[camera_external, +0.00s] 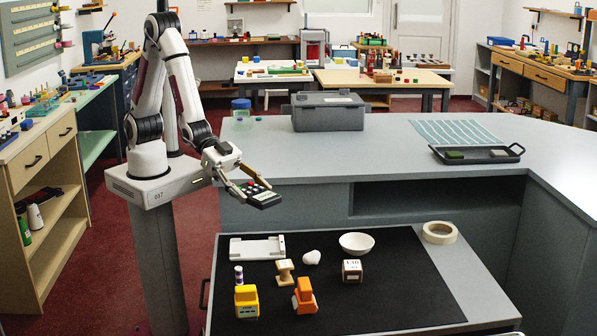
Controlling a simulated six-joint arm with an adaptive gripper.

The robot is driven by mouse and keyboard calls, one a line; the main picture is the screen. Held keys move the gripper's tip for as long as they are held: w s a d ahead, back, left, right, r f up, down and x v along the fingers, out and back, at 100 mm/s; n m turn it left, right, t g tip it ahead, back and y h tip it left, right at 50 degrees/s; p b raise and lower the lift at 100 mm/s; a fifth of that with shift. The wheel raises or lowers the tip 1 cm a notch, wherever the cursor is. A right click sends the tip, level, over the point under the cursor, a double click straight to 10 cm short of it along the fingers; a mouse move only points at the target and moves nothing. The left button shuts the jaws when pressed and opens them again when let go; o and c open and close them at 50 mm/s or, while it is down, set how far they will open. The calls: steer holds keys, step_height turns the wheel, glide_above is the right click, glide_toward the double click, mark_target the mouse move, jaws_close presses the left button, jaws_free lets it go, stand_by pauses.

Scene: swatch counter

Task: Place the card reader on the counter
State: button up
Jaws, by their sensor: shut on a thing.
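The card reader (264,198) is a dark box with small coloured keys on top. My gripper (250,189) is shut on it and holds it in the air, in front of the counter's near left edge. The card reader looks roughly level and slightly turned. The grey counter (390,150) stretches behind it to the right, with a wide bare top. The lower part of the card reader and the exact finger contact are too small to make out.
A grey case (328,111) and a blue-lidded jar (241,110) stand at the counter's back left. A black tray (510,157) and a striped sheet (455,132) lie at its right. Below, a black mat (390,260) holds a white bowl (356,243), toy vehicles and blocks.

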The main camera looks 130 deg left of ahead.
steer(key=d+f+y, duration=0.1)
steer(key=d+f, duration=0.3)
steer(key=d, duration=0.1)
steer(key=n+g+y, duration=0.4)
steer(key=n+y, duration=0.6)
glide_above(250, 248)
step_height(250, 248, down, 5)
steer(key=shift+w, duration=0.15)
steer(key=shift+f, duration=0.1)
steer(key=shift+f, duration=2.8)
steer(key=shift+f, duration=1.9)
